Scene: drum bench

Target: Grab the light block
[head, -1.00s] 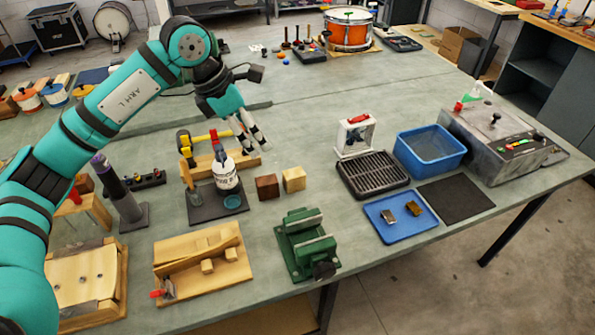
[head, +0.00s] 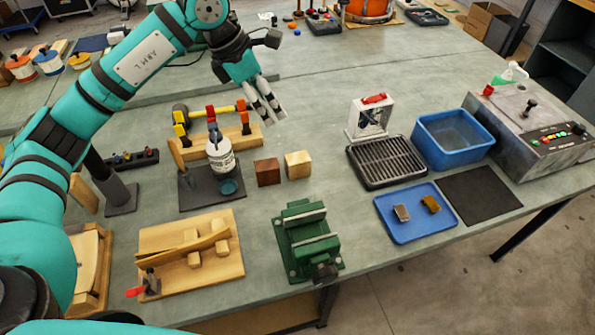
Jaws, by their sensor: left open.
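The light wooden block (head: 298,165) sits on the bench just behind the green vise. A dark brown block (head: 267,172) stands close beside it on the left. My left gripper (head: 272,116) is open and empty, above the bench behind the two blocks, with its fingers pointing down. It is apart from the light block. My right gripper is not in view.
A green vise (head: 308,243) is in front of the blocks. A white container (head: 220,158) on a dark mat and a wooden rack (head: 205,145) stand to the left. A black grate (head: 390,163) and blue bin (head: 452,140) are to the right. Bench between vise and grate is clear.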

